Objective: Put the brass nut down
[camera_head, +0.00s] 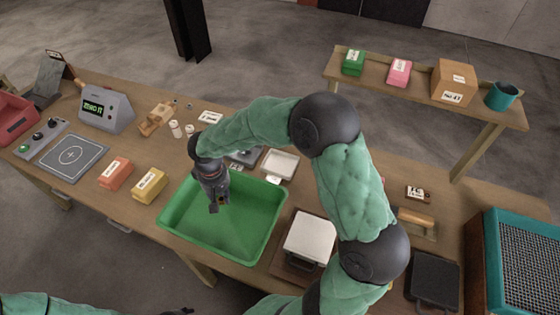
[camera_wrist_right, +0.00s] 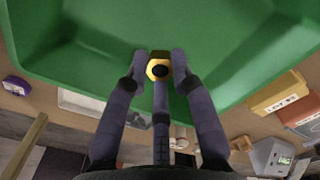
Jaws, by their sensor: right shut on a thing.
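My right gripper (camera_head: 214,205) is over the green tray (camera_head: 177,222), pointing down into it. In the right wrist view, the right gripper (camera_wrist_right: 159,65) is shut on the brass nut (camera_wrist_right: 159,55), a small golden ring with a dark hole, held between the fingertips. The green tray (camera_wrist_right: 225,25) fills the view behind the nut, and I see no other thing in it. In the head view the nut is too small and hidden to make out. At the bottom edge only a sleeve of my left arm and a dark bit show; the left jaws cannot be made out.
An orange box (camera_head: 115,173) and a yellow box (camera_head: 149,185) stand left of the tray. A white-topped device (camera_head: 310,237) stands to its right, and a small white dish (camera_head: 280,165) behind it. A grey display unit (camera_head: 106,108) stands at the far left.

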